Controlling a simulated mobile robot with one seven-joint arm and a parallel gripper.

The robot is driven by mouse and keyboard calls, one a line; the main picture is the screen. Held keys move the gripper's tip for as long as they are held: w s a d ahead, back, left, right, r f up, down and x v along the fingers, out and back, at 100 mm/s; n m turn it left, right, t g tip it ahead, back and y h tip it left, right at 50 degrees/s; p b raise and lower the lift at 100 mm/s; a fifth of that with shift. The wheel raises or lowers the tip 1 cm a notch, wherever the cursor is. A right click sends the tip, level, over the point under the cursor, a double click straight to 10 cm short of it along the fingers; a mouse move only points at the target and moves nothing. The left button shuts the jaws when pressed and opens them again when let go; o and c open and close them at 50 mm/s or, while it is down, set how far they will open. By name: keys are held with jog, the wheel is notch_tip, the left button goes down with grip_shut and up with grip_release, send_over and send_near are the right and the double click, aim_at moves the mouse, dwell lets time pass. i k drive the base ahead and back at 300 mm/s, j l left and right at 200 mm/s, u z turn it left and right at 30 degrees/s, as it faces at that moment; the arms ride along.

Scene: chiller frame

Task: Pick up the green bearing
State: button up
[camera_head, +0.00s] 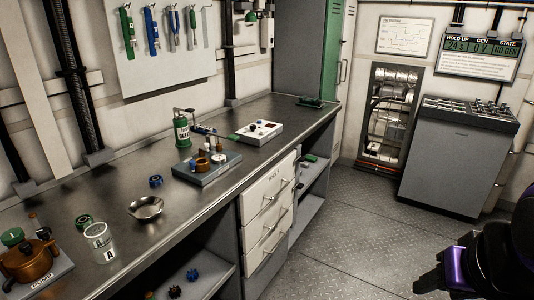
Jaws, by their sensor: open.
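The green bearing (83,222) looks like a small dark ring with a green face. It lies on the metal bench top at the left, just behind a clear labelled jar (100,243). A similar blue ring (155,181) lies farther along the bench. My gripper (428,284) shows dark at the lower right, over the floor. It is open, and I see nothing in it. It is well apart from the bench and the bearing.
A copper-coloured pump (28,262) stands left of the jar, and a metal bowl (146,208) to its right. A grey fixture (207,169), green can (182,130) and white box (260,132) stand farther back. The floor (335,235) between bench and gripper is clear.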

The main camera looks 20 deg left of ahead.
aim_at(79, 222)
jog(key=u, duration=1.95)
jog(key=i+l, duration=0.1)
